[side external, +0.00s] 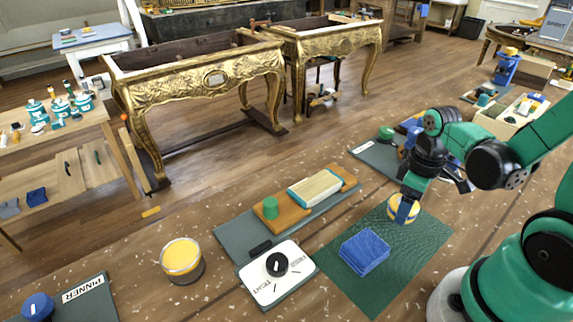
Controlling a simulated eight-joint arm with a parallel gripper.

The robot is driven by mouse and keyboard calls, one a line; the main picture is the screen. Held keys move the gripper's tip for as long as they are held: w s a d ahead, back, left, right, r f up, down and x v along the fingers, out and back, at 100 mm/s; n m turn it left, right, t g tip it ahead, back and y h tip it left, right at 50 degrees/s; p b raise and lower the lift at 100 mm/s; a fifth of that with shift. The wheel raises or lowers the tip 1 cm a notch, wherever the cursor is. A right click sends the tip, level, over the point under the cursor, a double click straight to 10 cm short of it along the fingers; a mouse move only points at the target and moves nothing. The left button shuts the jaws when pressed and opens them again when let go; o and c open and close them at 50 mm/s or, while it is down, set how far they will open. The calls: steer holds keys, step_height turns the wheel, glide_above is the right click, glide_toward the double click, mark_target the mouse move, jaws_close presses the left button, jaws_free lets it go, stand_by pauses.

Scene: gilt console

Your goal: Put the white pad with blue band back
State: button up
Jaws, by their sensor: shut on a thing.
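A small rounded pad (403,211), with white, yellow and a blue band showing, is under my gripper (408,195) at the right. My gripper is shut on it, pointing down, over the far part of the green mat (410,262). The dark fingers hide part of the pad's top. I cannot tell whether its underside touches the mat.
A folded blue cloth (364,252) lies on the green mat. To its left are a dial plate (262,287), a wooden board (272,219) bearing a pale block (315,187) and green knob, and a yellow-filled jar (182,262). A labelled dark mat (372,157) lies behind.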

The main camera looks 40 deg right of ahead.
steer(key=shift+f, duration=0.45)
steer(key=o, duration=1.5)
steer(key=shift+r, duration=0.15)
step_height(320, 180, up, 12)
steer(key=f, duration=0.1)
steer(key=w+a+m+t, duration=0.1)
steer(key=w+a+t, duration=0.3)
steer(key=a, duration=0.1)
steer(key=w+a+r+m+t, duration=0.1)
steer(key=w+a+t, duration=0.2)
steer(key=shift+a+r+m, duration=0.1)
steer(key=shift+a+m, duration=0.1)
steer(key=shift+m, duration=0.1)
